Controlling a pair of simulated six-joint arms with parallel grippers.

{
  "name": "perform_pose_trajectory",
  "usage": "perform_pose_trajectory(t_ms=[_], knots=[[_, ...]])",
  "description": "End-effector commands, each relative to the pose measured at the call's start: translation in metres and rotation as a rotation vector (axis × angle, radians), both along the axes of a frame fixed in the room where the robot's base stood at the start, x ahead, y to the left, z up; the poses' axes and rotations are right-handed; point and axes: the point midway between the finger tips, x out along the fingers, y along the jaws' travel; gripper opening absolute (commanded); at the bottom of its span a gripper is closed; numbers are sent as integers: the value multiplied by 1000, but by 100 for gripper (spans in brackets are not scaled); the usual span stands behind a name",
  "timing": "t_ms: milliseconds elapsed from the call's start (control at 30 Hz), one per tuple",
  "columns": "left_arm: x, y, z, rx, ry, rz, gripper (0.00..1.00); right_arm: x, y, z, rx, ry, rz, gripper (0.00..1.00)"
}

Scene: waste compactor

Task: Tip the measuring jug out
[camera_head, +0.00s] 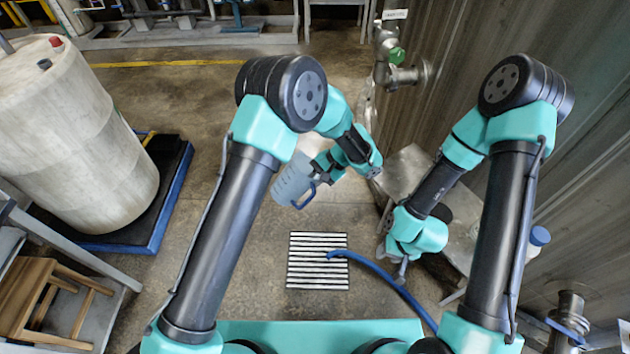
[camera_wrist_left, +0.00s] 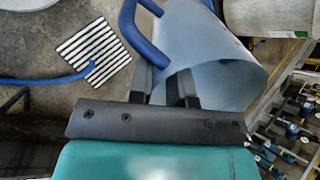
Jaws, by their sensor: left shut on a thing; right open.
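The measuring jug (camera_head: 292,182) is translucent pale blue with a blue handle. It hangs in the air, tilted, up and left of the striped floor drain (camera_head: 318,272) in the head view. My left gripper (camera_head: 318,169) is shut on the jug. I cannot tell whether the jug holds any liquid. The drain also shows in the left wrist view (camera_wrist_left: 93,60). My right gripper (camera_head: 401,268) is open and empty, low at the right.
A blue hose (camera_head: 385,275) runs from the drain toward my base. A large white drum (camera_head: 70,130) stands on a blue-edged black platform (camera_head: 172,205) at the left. A wooden stool (camera_head: 45,300) is lower left. A metal table (camera_head: 408,170) stands by the corrugated wall at the right.

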Motion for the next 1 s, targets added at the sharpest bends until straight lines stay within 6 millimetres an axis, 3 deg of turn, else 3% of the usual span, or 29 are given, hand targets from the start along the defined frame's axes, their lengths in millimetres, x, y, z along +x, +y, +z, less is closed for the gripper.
perform_pose_trajectory(t_ms=[700, 1000], knots=[[0, 2, 5, -520, -188, 1, 0, 0, 0, 0, 0, 0, 0, 43], [0, 0, 5, -646, -232, 1, 0, 0, 0, 0, 0, 0, 0, 43]])
